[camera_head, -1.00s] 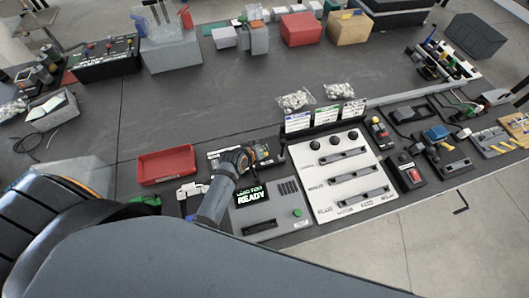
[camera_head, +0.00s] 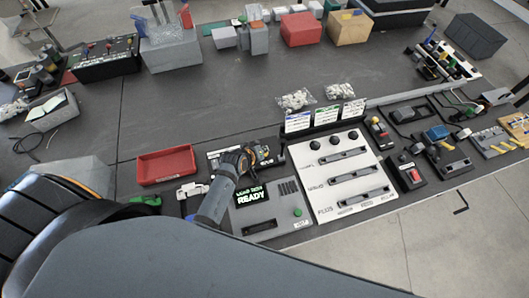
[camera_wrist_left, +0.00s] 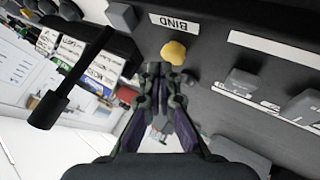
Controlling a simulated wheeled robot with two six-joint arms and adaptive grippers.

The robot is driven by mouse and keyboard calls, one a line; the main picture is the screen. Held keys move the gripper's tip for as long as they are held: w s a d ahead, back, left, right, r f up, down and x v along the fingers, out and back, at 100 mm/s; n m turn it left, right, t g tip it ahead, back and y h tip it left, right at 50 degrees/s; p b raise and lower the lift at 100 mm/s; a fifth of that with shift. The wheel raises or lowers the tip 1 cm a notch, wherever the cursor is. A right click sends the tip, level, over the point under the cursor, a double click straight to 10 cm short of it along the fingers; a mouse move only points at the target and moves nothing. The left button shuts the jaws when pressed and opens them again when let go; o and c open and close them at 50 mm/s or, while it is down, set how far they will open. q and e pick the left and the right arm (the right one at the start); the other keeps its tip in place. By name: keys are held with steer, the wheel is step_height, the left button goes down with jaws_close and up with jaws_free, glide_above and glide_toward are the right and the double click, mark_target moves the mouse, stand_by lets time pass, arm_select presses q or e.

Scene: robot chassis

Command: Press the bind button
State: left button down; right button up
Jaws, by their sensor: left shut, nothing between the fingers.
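The bind button is a yellow knob (camera_wrist_left: 173,50) beside a white BIND label (camera_wrist_left: 174,22) on a dark panel in the left wrist view. My left gripper (camera_wrist_left: 163,70) is shut and empty, its fingertips close to the button; I cannot tell whether they touch it. In the head view the left gripper (camera_head: 244,152) is over a black control box (camera_head: 212,159), and the button is hidden behind it. My right gripper is not in view.
A grey unit with a READY screen (camera_head: 252,196) and a green button stands in front. A white slotted panel (camera_head: 344,176) is to the right, a red tray (camera_head: 166,165) to the left. The dark table (camera_head: 215,95) behind is mostly clear.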

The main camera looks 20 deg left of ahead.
arm_select(q)
steer(key=shift+f, duration=0.5)
stand_by(0.3)
steer(key=shift+r, duration=0.15)
steer(key=shift+r+p, duration=0.8)
steer(key=shift+p, duration=0.1)
step_height(320, 180, up, 5)
steer(key=p, duration=0.5)
steer(key=shift+r+p, duration=0.1)
steer(key=shift+p, duration=0.25)
steer(key=shift+f, duration=0.2)
